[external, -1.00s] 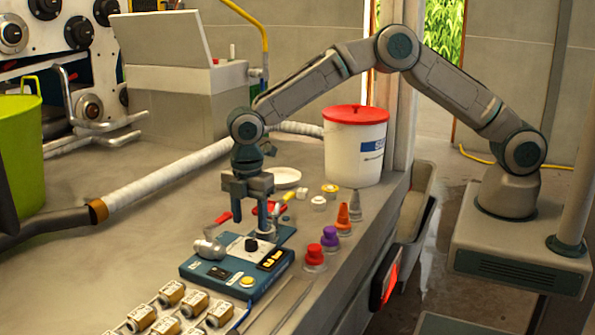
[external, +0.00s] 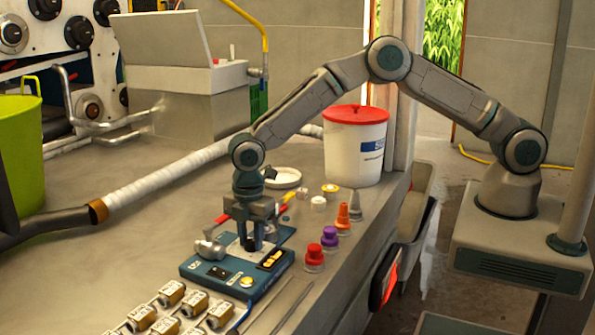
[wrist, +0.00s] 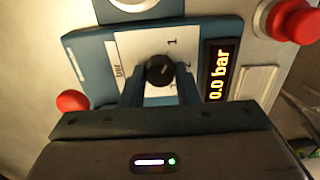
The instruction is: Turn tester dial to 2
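The tester (external: 215,272) is a flat blue box with a white panel on the grey bench. Its black dial (wrist: 160,71) shows in the wrist view on the white panel, with a 1 above right of it and other marks partly hidden. A small pale mark shows on the dial; its exact setting is hard to read. The tester's display (wrist: 221,75) reads 0.0 bar in orange. My gripper (wrist: 160,80) points down at the dial, its two fingers apart, one on each side of the dial. Whether they touch it I cannot tell.
Red (external: 315,257), purple (external: 329,238) and orange (external: 343,217) capped pieces stand right of the tester. Several small labelled blocks (external: 171,293) lie in front. A white red-lidded bucket (external: 355,150) stands behind. Thin rods lie along the bench's right side.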

